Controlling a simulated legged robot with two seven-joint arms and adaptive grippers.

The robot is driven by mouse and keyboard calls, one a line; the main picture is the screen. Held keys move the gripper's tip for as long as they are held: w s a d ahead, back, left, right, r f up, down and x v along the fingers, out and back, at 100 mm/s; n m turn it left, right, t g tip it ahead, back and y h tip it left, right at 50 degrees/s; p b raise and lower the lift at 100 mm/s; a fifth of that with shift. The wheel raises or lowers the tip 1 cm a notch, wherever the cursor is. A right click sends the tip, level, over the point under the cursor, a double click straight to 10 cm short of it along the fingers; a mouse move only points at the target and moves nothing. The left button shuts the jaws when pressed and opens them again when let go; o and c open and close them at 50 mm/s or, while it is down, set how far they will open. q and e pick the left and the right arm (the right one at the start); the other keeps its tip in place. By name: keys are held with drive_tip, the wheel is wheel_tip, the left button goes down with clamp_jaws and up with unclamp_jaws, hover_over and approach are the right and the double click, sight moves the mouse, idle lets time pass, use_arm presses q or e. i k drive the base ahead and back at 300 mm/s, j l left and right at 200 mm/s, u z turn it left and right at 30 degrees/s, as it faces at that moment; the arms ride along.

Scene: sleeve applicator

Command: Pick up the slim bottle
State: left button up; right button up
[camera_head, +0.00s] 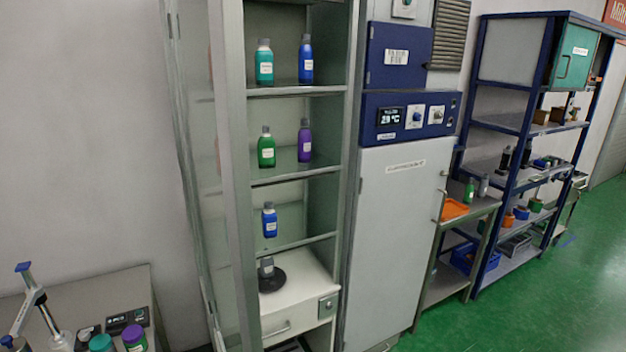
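An open tall cabinet holds bottles on several shelves. On the top shelf stand a wider teal bottle (264,65) and a slimmer blue bottle (306,62). On the shelf below stand a wider green bottle (266,150) and a slimmer purple bottle (304,143). A blue bottle (270,221) stands alone on the lower shelf. All are upright with grey caps and pale labels. The two slimmer ones are on the right; which one the task means I cannot tell. Neither of my grippers is in view.
The cabinet (236,160) has its glass door swung open to the left. A white drawer unit (300,300) with a dark round plate is at its bottom. A bench (80,292) with capped jars is at lower left. Green floor (560,300) is clear at right.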

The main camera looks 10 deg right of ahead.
sight(481, 193)
drive_tip(key=i+l, duration=0.1)
drive_tip(key=l, duration=0.6)
drive_tip(key=i+l+u, duration=0.1)
drive_tip(key=l, duration=0.65)
drive_tip(key=i+l, duration=0.1)
drive_tip(key=l, duration=0.6)
drive_tip(key=l+u, duration=0.1)
drive_tip(key=l, duration=0.6)
drive_tip(key=i+l, duration=0.15)
drive_tip(key=l, duration=0.4)
drive_tip(key=i+l, duration=0.1)
drive_tip(key=l, duration=0.4)
drive_tip(key=i+l+u, duration=0.1)
drive_tip(key=l, duration=0.45)
drive_tip(key=i+l, duration=0.15)
drive_tip(key=l, duration=0.4)
drive_tip(key=i+l, duration=0.1)
drive_tip(key=l, duration=0.45)
drive_tip(key=i+l+u, duration=0.1)
drive_tip(key=l, duration=0.45)
